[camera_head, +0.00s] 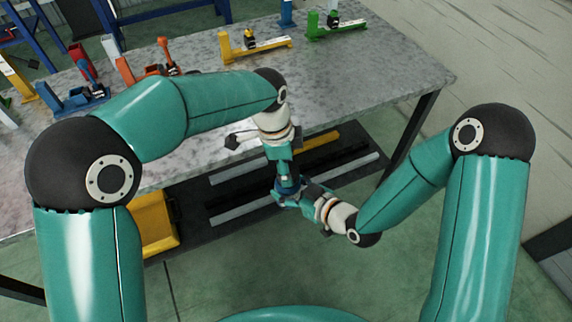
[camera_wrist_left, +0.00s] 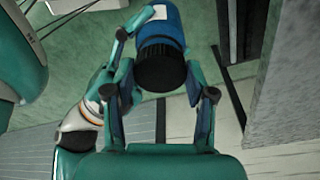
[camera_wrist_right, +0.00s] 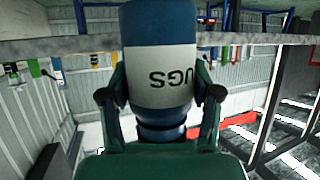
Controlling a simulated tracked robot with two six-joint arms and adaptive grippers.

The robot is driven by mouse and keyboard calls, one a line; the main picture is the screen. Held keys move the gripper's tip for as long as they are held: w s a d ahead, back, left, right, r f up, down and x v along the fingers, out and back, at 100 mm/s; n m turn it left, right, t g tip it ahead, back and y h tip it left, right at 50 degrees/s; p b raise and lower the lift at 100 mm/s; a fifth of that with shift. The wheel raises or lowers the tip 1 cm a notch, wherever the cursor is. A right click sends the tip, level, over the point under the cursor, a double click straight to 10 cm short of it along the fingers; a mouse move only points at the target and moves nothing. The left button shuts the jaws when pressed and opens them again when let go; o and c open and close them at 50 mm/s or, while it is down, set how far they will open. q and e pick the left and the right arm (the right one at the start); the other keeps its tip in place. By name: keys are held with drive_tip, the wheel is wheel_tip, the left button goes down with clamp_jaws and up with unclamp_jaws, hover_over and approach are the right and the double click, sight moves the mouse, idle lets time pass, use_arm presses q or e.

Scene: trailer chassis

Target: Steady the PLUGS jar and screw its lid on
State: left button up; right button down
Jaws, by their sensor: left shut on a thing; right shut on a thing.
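The PLUGS jar is blue with a white label, which reads upside down in the right wrist view (camera_wrist_right: 160,75). It is held in the air in front of the table, small in the head view (camera_head: 287,187). My right gripper (camera_wrist_right: 161,95) is shut around its side. The black ribbed lid (camera_wrist_left: 160,68) is at the jar's top end in the left wrist view, in line with the blue body (camera_wrist_left: 162,25). My left gripper (camera_wrist_left: 160,80) is shut on the lid. I cannot tell whether a gap lies between lid and jar.
The grey table (camera_head: 340,75) is behind my arms. On it stand a yellow fixture (camera_head: 255,46), a green fixture (camera_head: 335,30) and several orange, red and blue parts at the left. Below is a dark shelf with bars (camera_head: 245,205) and a yellow bin (camera_head: 153,225).

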use_arm(q)
drive_tip(key=shift+f, duration=0.45)
drive_tip(key=m, duration=0.5)
drive_tip(key=shift+w+m+g, duration=0.15)
drive_tip(key=shift+m+g, duration=0.25)
drive_tip(key=m, duration=0.4)
drive_tip(key=shift+w+d+m+g+y, duration=0.1)
drive_tip(key=shift+m+g+y, duration=0.2)
drive_tip(key=shift+y, duration=0.1)
drive_tip(key=m, duration=0.4)
drive_tip(key=shift+d+y, duration=0.1)
drive_tip(key=shift+y, duration=0.3)
drive_tip(key=m, duration=0.6)
drive_tip(key=shift+y, duration=0.4)
drive_tip(key=o, duration=0.8)
drive_tip(key=shift+c, duration=0.2)
